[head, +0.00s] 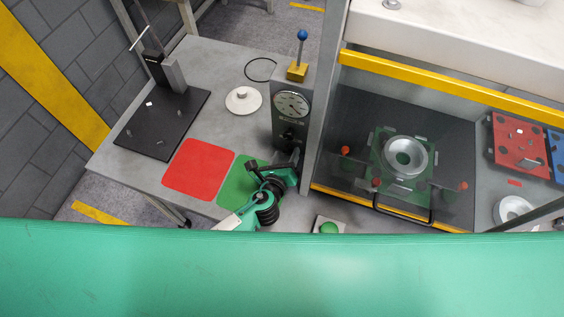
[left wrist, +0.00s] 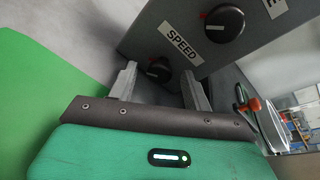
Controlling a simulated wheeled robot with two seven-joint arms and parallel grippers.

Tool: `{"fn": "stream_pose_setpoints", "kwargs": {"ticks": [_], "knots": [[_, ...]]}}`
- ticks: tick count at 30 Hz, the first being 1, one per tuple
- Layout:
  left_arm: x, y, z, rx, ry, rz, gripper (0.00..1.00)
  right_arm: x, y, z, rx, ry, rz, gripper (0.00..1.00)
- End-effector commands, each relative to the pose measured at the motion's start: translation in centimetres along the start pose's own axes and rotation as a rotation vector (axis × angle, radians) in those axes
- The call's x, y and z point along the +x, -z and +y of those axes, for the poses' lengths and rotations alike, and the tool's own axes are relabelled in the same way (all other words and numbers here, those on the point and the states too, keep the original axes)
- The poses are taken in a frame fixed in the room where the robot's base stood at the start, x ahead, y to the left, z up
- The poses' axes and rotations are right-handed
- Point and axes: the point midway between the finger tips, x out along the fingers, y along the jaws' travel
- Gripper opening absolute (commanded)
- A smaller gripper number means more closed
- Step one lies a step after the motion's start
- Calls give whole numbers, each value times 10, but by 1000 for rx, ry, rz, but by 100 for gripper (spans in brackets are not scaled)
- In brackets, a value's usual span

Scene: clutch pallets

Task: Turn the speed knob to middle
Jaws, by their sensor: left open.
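The speed knob (left wrist: 158,71) is a small round black knob with a short pale line on its face, on the lower part of a grey panel (left wrist: 150,38) in the left wrist view. A white SPEED label (left wrist: 184,46) sits above and right of it. My left gripper (left wrist: 160,78) is open, with one grey finger on each side of the knob; I cannot tell whether either finger touches it. In the head view my left gripper (head: 295,167) is at the lower front of the grey gauge box (head: 292,77), where the arm hides the speed knob. My right gripper is not in view.
A larger black knob (left wrist: 224,23) with a red mark sits up and right on the panel. A red mat (head: 202,168), a green mat (head: 236,186) and a white disc (head: 243,100) lie on the table. A clear guard with a yellow bar (head: 435,82) stands to the right.

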Motion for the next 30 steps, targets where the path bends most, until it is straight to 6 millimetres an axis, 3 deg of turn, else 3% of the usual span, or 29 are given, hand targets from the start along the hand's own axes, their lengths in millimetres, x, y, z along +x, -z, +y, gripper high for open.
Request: {"fn": "stream_pose_setpoints", "kwargs": {"ticks": [5, 21, 30], "knots": [[-18, 2, 1, 0, 1, 2, 50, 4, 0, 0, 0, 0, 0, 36], [-119, 3, 1, 0, 1, 2, 50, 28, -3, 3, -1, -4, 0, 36], [-137, 0, 0, 1, 0, 1, 50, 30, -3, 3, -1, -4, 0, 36]]}}
